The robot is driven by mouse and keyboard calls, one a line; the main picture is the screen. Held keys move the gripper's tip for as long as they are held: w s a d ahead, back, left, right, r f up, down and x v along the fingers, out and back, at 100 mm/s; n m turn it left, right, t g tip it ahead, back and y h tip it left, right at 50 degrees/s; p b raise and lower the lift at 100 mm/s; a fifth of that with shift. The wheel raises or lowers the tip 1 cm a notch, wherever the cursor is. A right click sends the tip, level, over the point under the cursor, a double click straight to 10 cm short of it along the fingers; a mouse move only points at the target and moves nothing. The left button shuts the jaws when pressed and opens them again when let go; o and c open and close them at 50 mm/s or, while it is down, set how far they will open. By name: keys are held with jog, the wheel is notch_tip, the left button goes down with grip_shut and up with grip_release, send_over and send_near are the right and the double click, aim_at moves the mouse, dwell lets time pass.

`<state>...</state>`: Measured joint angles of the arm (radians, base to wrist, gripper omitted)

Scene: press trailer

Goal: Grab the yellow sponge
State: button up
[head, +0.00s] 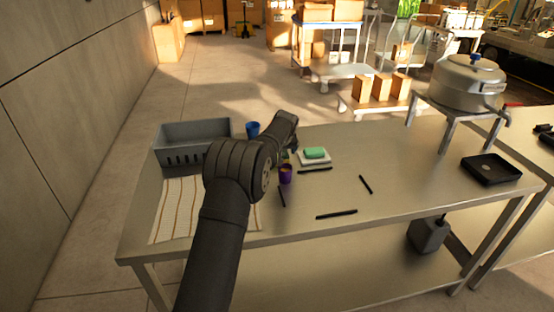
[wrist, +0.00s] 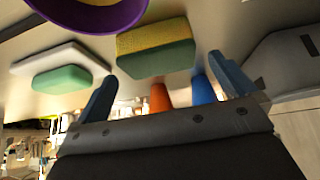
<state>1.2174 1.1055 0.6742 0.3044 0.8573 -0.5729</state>
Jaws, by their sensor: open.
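The yellow sponge (wrist: 152,38) has a green scouring layer and shows in the wrist view, just beyond and between my fingertips. In the head view my arm mostly hides that spot, and I cannot make the sponge out clearly. My gripper (wrist: 163,70) is open, with one finger on each side of the sponge's span. No finger clearly touches the sponge, and nothing is held.
A purple cup (head: 286,175) stands close to my gripper. A green soap bar (head: 315,153) lies on a white dish (head: 325,161). A blue cup (head: 252,129), a grey bin (head: 190,136), a striped cloth (head: 180,215) and several black sticks share the table.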

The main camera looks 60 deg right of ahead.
jog(key=x, duration=0.4)
jog(key=shift+f, duration=0.1)
jog(key=c, duration=0.9)
